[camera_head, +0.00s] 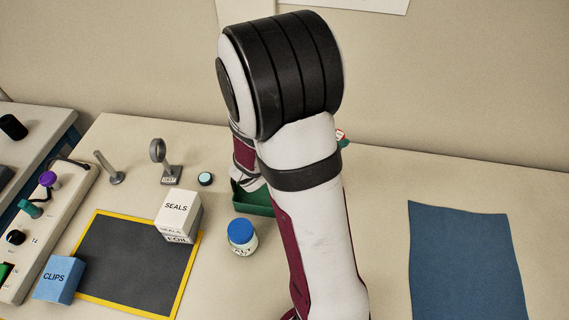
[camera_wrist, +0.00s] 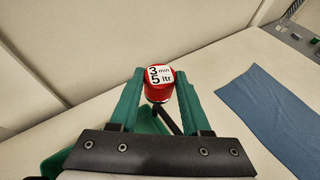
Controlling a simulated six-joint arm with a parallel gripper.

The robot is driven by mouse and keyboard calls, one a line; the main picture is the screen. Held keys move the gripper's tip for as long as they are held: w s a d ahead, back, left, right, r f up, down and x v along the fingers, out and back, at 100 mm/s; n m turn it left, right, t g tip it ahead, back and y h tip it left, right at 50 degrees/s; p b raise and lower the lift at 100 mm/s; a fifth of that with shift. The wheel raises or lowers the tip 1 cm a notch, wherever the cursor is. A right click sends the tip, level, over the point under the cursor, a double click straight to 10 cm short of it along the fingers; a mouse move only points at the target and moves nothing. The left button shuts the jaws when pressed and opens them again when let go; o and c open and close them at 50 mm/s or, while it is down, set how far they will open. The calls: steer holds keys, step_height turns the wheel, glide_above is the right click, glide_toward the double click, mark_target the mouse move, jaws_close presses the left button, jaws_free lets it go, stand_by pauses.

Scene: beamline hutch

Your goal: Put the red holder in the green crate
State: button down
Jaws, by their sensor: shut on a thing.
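In the wrist view, the red holder (camera_wrist: 158,92) is a small red cylinder with a white label reading "3 min 5 ltr" on its top. A dark rod shows just below it. My gripper (camera_wrist: 160,76), with green fingers, is shut on the holder. In the head view, only a small red and white bit of the holder (camera_head: 341,134) shows past my arm, beside a green fingertip. The green crate (camera_head: 256,202) stands on the bench, mostly hidden behind my arm. Green surfaces show below the holder in the wrist view; I cannot tell whether they are the crate.
A blue-lidded jar (camera_head: 241,237) stands just in front of the crate. White boxes (camera_head: 178,213) are stacked left of it, by a yellow-edged dark mat (camera_head: 115,265). A blue box (camera_head: 58,279) sits at the mat's left. A blue cloth (camera_head: 465,262) lies right. The wall (camera_head: 450,110) is behind.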

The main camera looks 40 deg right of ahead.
steer(key=w+a+f, duration=0.2)
steer(key=w+f, duration=0.1)
steer(key=w+a+f, duration=0.1)
steer(key=w+f, duration=0.2)
steer(key=f, duration=0.1)
steer(key=w+a+f, duration=0.2)
steer(key=w+f, duration=0.1)
steer(key=shift+w+a+f, duration=0.15)
steer(key=shift+a+f, duration=0.15)
steer(key=shift+a, duration=0.05)
steer(key=shift+f, duration=0.6)
steer(key=shift+c, duration=1.8)
jaws_free()
